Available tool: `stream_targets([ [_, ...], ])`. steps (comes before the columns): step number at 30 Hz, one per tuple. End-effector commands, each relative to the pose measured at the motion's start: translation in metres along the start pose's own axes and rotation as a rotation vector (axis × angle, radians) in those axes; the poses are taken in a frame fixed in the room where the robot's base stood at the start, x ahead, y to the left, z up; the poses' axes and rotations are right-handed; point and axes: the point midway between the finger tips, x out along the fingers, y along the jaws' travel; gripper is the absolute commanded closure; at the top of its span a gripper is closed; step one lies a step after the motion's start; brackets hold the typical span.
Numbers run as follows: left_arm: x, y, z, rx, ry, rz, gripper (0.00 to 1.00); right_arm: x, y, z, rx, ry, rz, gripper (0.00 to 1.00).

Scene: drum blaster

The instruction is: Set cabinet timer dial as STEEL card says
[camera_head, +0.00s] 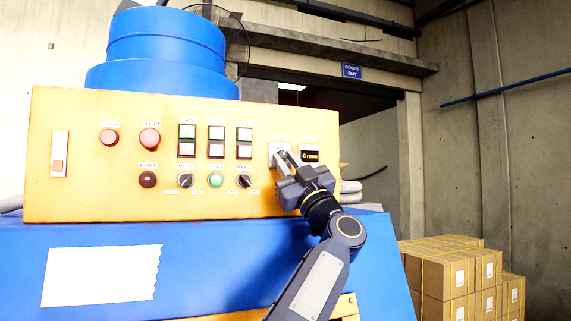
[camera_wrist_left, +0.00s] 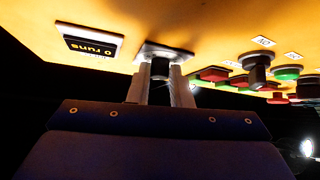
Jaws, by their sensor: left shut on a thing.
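The timer dial (camera_wrist_left: 159,68) is a dark round knob on a pale square plate (camera_wrist_left: 177,54) on the yellow cabinet panel. My left gripper (camera_head: 286,158) reaches the right part of the panel in the head view. In the left wrist view its two fingers (camera_wrist_left: 160,88) are shut on the dial, one on each side. In the head view the gripper covers most of the dial, so its pointer and scale cannot be read. A small display (camera_head: 310,156) just right of the dial reads "0 runs". I cannot make out a STEEL card. My right gripper is not in view.
The yellow panel (camera_head: 80,195) also carries red buttons (camera_head: 150,138), several rectangular push buttons, two black selector knobs (camera_head: 186,180), a green button (camera_head: 215,180) and a slider (camera_head: 59,154). A blank white sheet (camera_head: 100,275) is on the blue body below. Strapped boxes (camera_head: 450,275) stand right.

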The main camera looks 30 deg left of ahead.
Motion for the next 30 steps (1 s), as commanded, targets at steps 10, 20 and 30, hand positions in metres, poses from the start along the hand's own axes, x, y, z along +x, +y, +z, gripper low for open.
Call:
stream_targets([
  [10, 0.001, -0.001, -0.002, -0.017, 0.002, -0.015, 1.00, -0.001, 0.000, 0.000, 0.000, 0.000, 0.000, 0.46],
  [20, 0.001, 0.000, -0.001, -0.015, 0.001, -0.014, 0.60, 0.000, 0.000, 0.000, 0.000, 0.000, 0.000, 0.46],
  [30, -0.022, -0.001, 0.003, -0.015, 0.000, -0.012, 0.60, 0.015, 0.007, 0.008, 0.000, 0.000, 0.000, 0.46],
])
